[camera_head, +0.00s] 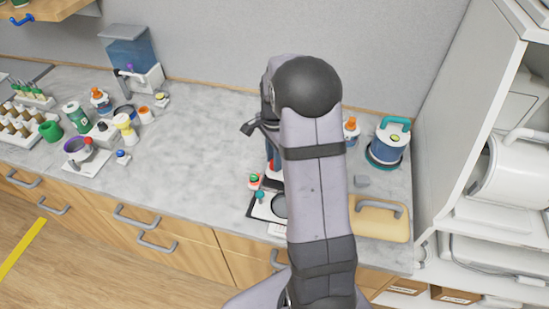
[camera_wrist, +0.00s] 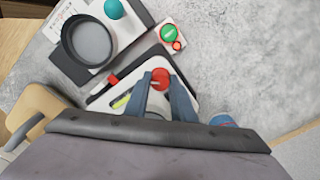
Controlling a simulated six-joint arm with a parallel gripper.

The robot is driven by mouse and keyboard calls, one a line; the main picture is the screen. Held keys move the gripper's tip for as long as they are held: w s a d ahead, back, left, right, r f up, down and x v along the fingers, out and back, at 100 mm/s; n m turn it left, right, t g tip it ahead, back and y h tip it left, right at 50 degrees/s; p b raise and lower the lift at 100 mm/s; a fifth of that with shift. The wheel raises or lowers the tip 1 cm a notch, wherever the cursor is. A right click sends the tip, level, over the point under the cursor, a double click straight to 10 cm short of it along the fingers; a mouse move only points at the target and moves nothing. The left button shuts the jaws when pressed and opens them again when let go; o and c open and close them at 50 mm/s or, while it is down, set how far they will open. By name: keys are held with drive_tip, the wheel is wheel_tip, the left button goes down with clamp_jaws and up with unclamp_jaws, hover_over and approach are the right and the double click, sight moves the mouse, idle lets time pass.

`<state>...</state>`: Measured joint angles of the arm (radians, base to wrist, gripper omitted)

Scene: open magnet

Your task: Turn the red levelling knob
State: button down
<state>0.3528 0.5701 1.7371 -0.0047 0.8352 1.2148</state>
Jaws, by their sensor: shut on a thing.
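In the wrist view, the red levelling knob (camera_wrist: 160,76) sits on a white device with a dark edge (camera_wrist: 98,101). My gripper (camera_wrist: 162,84) has its two blue fingers on either side of the knob, shut on it. A short pale mark shows on the knob's top. A smaller red part (camera_wrist: 113,79) and a yellow-green strip (camera_wrist: 121,101) lie on the same device, left of the fingers. In the head view, my arm hides the knob and most of the gripper.
Beside the device are a black-rimmed round dish (camera_wrist: 69,45), a teal knob (camera_wrist: 115,9) and a box with a green button (camera_wrist: 169,33). The counter's middle (camera_head: 200,130) is clear.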

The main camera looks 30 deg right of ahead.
idle(0.4)
drive_tip(key=c, duration=1.5)
unclamp_jaws()
drive_tip(key=shift+a, duration=0.1)
drive_tip(key=shift+r+b, duration=1.15)
drive_tip(key=shift+r, duration=2.5)
drive_tip(key=s+a+n, duration=0.2)
drive_tip(key=a+n, duration=0.1)
drive_tip(key=s+a+f+n, duration=0.1)
drive_tip(key=s+a+n, duration=0.1)
drive_tip(key=s+a, duration=0.1)
drive_tip(key=s+a+n, duration=0.2)
drive_tip(key=a+n, duration=0.1)
drive_tip(key=shift+s+f+n, duration=0.3)
drive_tip(key=shift+s+f, duration=0.05)
drive_tip(key=shift+f, duration=0.05)
drive_tip(key=s+a+f+n, duration=0.1)
drive_tip(key=s+a+n, duration=0.1)
drive_tip(key=s+n, duration=0.1)
drive_tip(key=s+a+f+n, duration=0.1)
drive_tip(key=s+a+n, duration=0.1)
drive_tip(key=s+n, duration=0.1)
drive_tip(key=s+a+f+n, duration=0.1)
drive_tip(key=s+a+n, duration=0.1)
drive_tip(key=s, duration=0.3)
drive_tip(key=shift+s+f+n, duration=0.15)
drive_tip(key=shift+f+n, duration=0.25)
drive_tip(key=shift+n, duration=0.3)
